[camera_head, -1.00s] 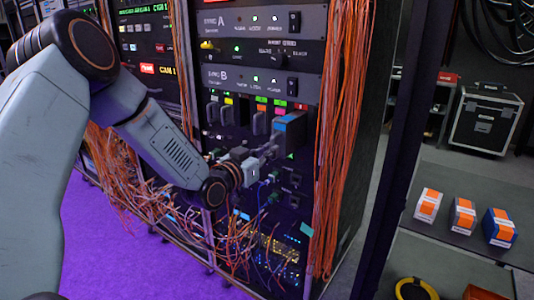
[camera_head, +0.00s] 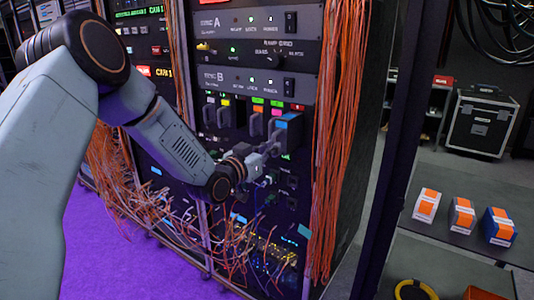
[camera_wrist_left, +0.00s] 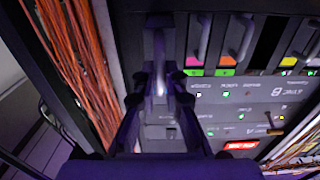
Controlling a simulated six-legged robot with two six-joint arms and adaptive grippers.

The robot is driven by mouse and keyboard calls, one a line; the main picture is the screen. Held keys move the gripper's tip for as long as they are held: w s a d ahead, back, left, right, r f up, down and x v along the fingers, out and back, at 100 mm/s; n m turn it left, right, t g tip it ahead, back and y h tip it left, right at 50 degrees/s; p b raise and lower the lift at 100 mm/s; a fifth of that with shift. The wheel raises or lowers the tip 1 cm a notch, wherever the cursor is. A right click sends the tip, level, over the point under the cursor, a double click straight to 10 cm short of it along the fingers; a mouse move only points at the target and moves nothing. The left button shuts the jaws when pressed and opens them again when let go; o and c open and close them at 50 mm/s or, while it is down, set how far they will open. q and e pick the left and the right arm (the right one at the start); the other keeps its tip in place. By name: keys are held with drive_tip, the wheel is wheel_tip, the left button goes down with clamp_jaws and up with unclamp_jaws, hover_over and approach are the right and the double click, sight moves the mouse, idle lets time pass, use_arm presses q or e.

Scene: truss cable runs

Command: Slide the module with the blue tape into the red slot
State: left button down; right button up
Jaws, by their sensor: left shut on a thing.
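The module with the blue tape (camera_head: 290,131) is a dark block with a blue strip on top. It is at the right end of the row of slots in the rack, at the slot with the red label (camera_head: 298,106). It appears at least partly inside; the exact depth is hard to tell. My left gripper (camera_head: 268,148) is shut on the module's front handle. In the left wrist view, turned upside down, the gripper's fingers (camera_wrist_left: 160,85) close on a grey handle and hide much of the module. My right gripper is not in view.
Similar grey modules (camera_head: 256,126) sit to the left under coloured labels. Orange cables (camera_head: 340,130) hang right of the slots, and loose cables (camera_head: 230,245) tangle below. Several orange-striped boxes (camera_head: 462,215) stand on a shelf at the right.

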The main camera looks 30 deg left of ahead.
sight(281, 141)
use_arm(q)
drive_tip(key=shift+w+d+b, duration=0.2)
drive_tip(key=shift+w+b, duration=1.15)
drive_tip(key=shift+w, duration=1.35)
drive_tip(key=shift+w+d+b, duration=0.1)
drive_tip(key=shift+w+b, duration=0.25)
drive_tip(key=shift+w, duration=0.45)
drive_tip(key=shift+w+b, duration=0.4)
drive_tip(key=shift+w, duration=0.6)
drive_tip(key=shift+r, duration=0.15)
drive_tip(key=c, duration=1.4)
unclamp_jaws()
drive_tip(key=shift+w+d, duration=0.1)
drive_tip(key=shift+w, duration=0.15)
drive_tip(key=shift+o, duration=0.3)
drive_tip(key=shift+s, duration=0.15)
drive_tip(key=shift+s, duration=0.1)
